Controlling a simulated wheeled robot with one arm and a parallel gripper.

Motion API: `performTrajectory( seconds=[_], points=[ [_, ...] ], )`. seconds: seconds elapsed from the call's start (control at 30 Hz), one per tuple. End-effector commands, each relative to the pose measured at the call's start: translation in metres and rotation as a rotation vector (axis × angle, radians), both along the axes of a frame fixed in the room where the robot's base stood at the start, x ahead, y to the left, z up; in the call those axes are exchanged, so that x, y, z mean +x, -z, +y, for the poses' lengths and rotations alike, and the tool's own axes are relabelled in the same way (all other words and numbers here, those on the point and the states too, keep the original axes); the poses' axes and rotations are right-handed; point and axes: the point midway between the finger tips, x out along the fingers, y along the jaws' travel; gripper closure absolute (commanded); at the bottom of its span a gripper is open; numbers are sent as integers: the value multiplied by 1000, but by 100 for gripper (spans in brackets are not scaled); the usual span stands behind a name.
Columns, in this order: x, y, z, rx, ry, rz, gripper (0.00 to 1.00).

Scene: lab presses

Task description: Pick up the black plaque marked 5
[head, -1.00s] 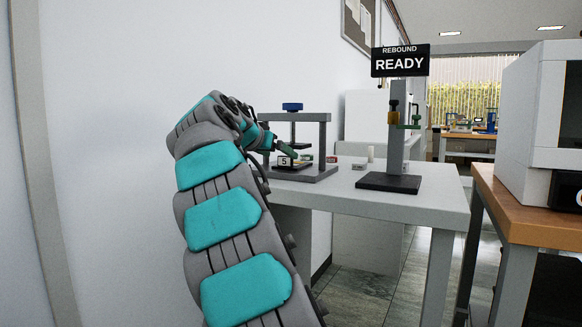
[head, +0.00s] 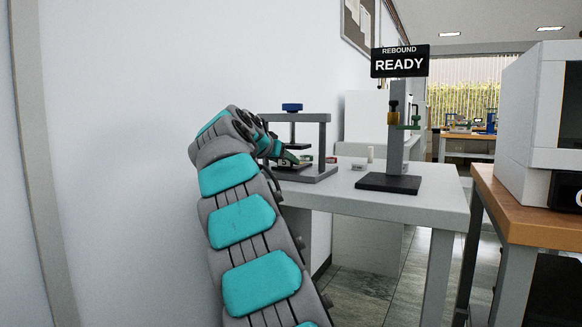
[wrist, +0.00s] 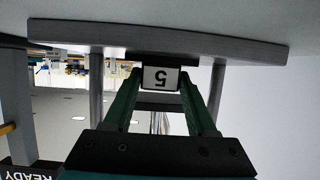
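The plaque marked 5 (wrist: 161,79) shows in the wrist view with its white face and black border, upside down in that picture. It lies straight ahead, between the tips of my gripper (wrist: 160,85). The two green fingers stand apart on either side of it; I cannot tell whether they touch it. In the head view my gripper (head: 290,159) reaches in at the press (head: 325,150) on the grey table, and the plaque is hidden behind it.
The press has grey posts, a crossbar and a blue knob (head: 292,107). A red block (head: 331,159) and a pale block (head: 359,167) lie right of it. A second stand (head: 394,150) carries a REBOUND READY sign (head: 400,61). A white wall borders my arm on the left.

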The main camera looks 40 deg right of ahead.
Motion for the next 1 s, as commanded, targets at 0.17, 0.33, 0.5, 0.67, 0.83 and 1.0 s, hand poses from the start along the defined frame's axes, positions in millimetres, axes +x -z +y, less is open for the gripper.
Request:
performTrajectory(
  seconds=[0.17,0.33,0.5,0.67,0.83,1.0],
  points=[
    [0,0,0,0,0,0,64],
    [0,0,0,0,0,0,83],
    [0,0,0,0,0,0,100],
    [0,0,0,-1,0,0,100],
    [0,-1,0,0,0,0,100],
    [1,-6,0,0,-1,0,100]
  ],
)
